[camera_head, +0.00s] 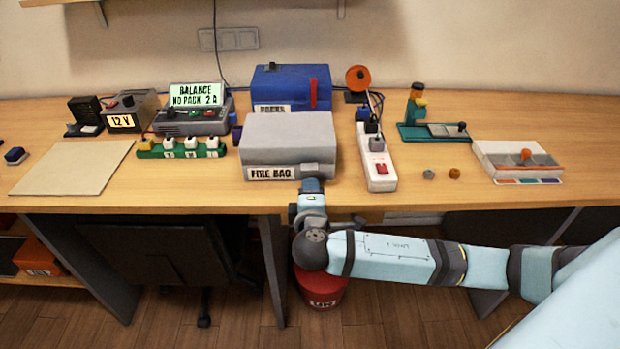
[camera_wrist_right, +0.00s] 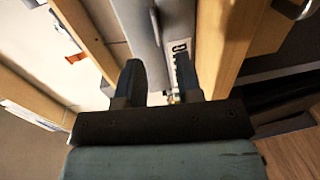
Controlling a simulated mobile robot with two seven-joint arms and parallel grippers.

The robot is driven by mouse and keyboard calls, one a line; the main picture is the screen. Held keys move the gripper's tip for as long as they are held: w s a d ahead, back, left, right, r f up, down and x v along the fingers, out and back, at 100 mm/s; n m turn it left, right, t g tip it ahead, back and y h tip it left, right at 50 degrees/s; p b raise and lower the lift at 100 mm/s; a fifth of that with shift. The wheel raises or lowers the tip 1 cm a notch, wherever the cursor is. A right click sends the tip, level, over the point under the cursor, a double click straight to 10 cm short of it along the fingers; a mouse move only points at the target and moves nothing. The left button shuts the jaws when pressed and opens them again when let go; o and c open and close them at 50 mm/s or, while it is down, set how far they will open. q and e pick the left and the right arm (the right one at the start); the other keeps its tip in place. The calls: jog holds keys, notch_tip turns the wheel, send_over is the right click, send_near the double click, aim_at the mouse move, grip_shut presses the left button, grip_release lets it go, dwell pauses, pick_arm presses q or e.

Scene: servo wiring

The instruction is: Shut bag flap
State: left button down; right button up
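The grey fire bag (camera_head: 262,155) sits at the middle of the table's front, its label "FIRE BAG" facing forward. Its grey top (camera_head: 290,128) lies flat over the box, and a small grey tab (camera_head: 318,169) shows at the front right. My right gripper (camera_head: 312,186) is low at the bag's front right corner, just below the tab. In the right wrist view its two fingers (camera_wrist_right: 158,88) stand apart, with the grey bag (camera_wrist_right: 148,30) beyond them. Whether they touch the bag is unclear. My left gripper is in neither view.
A blue box (camera_head: 285,85) stands behind the bag. A white power strip (camera_head: 381,172) is close on the right and a green charging board (camera_head: 180,148) on the left. A flat tan mat (camera_head: 70,167) lies farther left. A red bucket (camera_head: 320,290) stands on the floor below.

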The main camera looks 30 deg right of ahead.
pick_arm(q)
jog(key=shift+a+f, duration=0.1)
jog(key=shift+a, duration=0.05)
pick_arm(e)
jog(key=v, duration=0.5)
jog(key=shift+f, duration=0.1)
